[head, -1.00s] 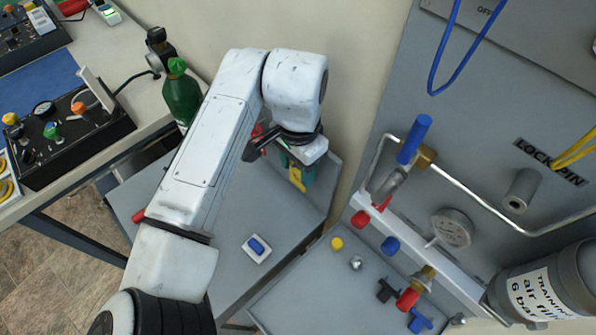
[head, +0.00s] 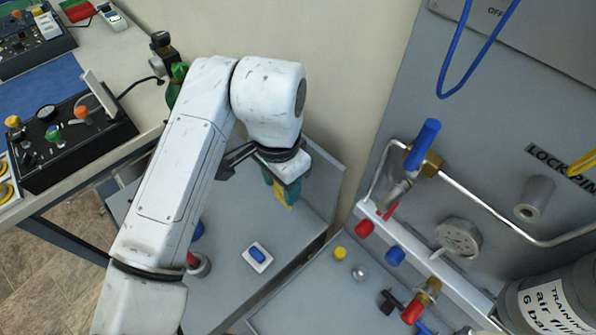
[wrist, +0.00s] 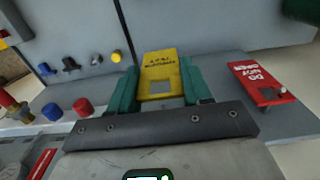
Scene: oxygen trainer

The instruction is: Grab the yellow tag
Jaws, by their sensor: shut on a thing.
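The yellow tag (wrist: 160,75) is a flat plate with dark print and a square cut-out. In the wrist view it sits between the two teal fingers of my gripper (wrist: 161,88), which are shut on it. In the head view my gripper (head: 280,193) is over the grey bench, and the yellow tag (head: 281,194) shows partly at its fingertips. The arm hides part of the bench. Whether the tag touches the bench surface is hard to tell.
A red tag (wrist: 261,82) lies beside my gripper in the wrist view. A blue-buttoned white switch (head: 257,256) is on the bench. A panel with a blue-handled valve (head: 423,145) and a silver pipe stands at the right. A green bottle (head: 176,85) is behind the arm.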

